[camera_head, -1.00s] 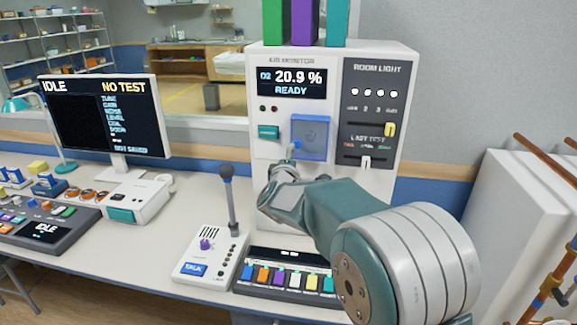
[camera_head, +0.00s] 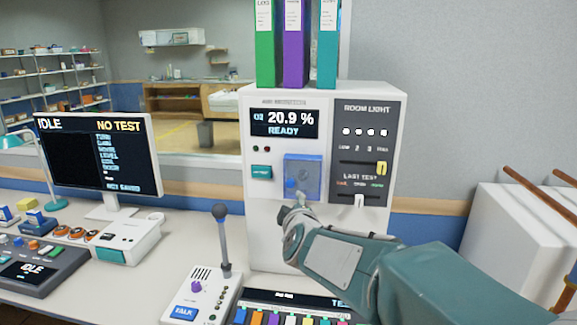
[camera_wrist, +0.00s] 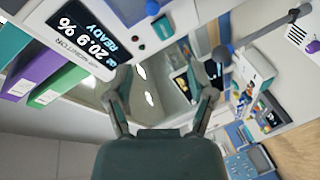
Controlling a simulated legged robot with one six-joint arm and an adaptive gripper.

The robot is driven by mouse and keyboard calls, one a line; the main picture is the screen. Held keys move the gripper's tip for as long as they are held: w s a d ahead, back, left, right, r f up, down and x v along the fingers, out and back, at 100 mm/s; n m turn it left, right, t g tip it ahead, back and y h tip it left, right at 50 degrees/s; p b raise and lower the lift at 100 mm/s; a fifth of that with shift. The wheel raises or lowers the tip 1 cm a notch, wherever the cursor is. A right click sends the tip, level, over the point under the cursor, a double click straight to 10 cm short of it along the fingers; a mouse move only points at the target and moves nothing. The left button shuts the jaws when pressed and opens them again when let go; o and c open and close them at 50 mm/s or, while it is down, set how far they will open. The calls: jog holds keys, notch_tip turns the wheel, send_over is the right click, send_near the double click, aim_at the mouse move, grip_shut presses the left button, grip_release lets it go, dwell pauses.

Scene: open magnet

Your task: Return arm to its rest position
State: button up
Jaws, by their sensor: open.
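My gripper (camera_head: 298,205) is in front of the white monitor cabinet (camera_head: 265,225), just below and partly over the lower edge of its blue translucent cover (camera_head: 304,175). In the wrist view my gripper (camera_wrist: 168,88) has its two fingers spread apart, with nothing held between them. My arm runs from there to the lower right of the head view. The cabinet's screen (camera_head: 284,123) reads 20.9 % and READY. Whether my fingertips touch the cabinet cannot be told.
A microphone (camera_head: 222,240) stands on the talk box left of my arm. Colored keys (camera_head: 285,318) lie below it. A display (camera_head: 97,155) reads IDLE and NO TEST. Binders (camera_head: 295,45) stand atop the cabinet. White panels and copper pipes (camera_head: 540,190) are at right.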

jog(key=s+d+f+m+g, duration=0.3)
jog(key=s+d+m, duration=0.1)
jog(key=s, duration=0.7)
jog(key=s+d+f+m+g+h, duration=0.1)
jog(key=s+d+f+m+g, duration=0.2)
jog(key=s, duration=0.8)
jog(key=s+d+f+m+g, duration=0.3)
jog(key=s+d+m, duration=0.4)
jog(key=s, duration=0.4)
jog(key=shift+s+d+g+h, duration=0.2)
jog(key=shift+d+g+h, duration=0.1)
jog(key=shift+g, duration=0.3)
jog(key=shift+c, duration=0.4)
